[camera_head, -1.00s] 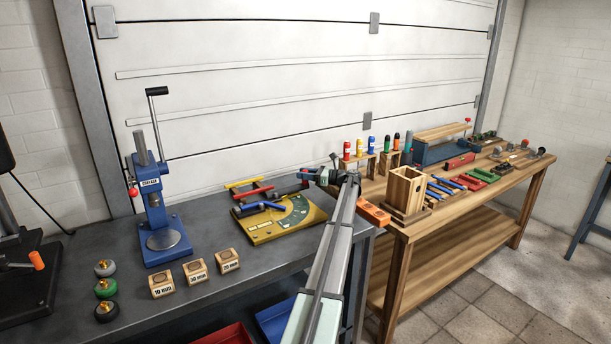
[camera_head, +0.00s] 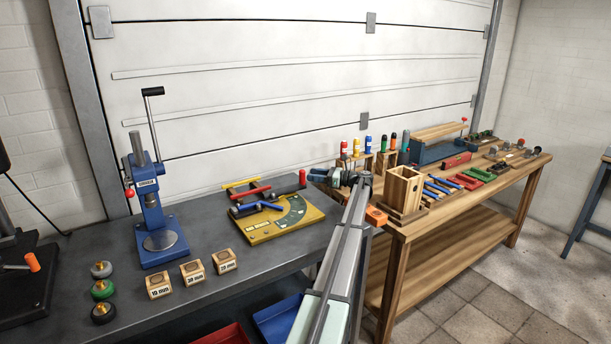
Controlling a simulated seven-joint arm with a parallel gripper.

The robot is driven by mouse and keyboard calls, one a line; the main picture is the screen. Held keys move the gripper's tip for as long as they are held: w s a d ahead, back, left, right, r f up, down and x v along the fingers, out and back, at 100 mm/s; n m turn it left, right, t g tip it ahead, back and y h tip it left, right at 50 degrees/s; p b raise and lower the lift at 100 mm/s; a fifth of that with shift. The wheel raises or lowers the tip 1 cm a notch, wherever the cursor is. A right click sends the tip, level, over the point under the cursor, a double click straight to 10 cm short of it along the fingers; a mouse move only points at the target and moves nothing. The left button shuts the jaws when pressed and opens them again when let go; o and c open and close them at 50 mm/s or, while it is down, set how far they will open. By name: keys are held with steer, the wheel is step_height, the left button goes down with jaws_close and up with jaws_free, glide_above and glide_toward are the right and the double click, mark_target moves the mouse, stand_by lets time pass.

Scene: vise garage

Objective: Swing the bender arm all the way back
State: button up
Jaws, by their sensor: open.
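The bender is a yellow plate (camera_head: 278,231) with a green angle scale on the dark bench. A dark bender arm (camera_head: 284,191) lies across its back right side and ends in an upright red grip (camera_head: 303,178). A short blue bar lies over the plate's left part. My gripper (camera_head: 314,175) is at the far end of my arm, just right of the red grip and seemingly apart from it. It is open and empty. Its fingers are small here, and their exact distance from the grip is hard to tell.
Red and yellow bars (camera_head: 246,188) lie behind the plate. A blue press (camera_head: 155,215) stands left, with wooden blocks (camera_head: 192,272) in front. A wooden holder (camera_head: 404,187) and an orange block (camera_head: 376,215) are close to the right of my arm.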

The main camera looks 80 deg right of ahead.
steer(key=s, duration=0.7)
steer(key=shift+s+a, duration=0.2)
steer(key=shift+s, duration=0.2)
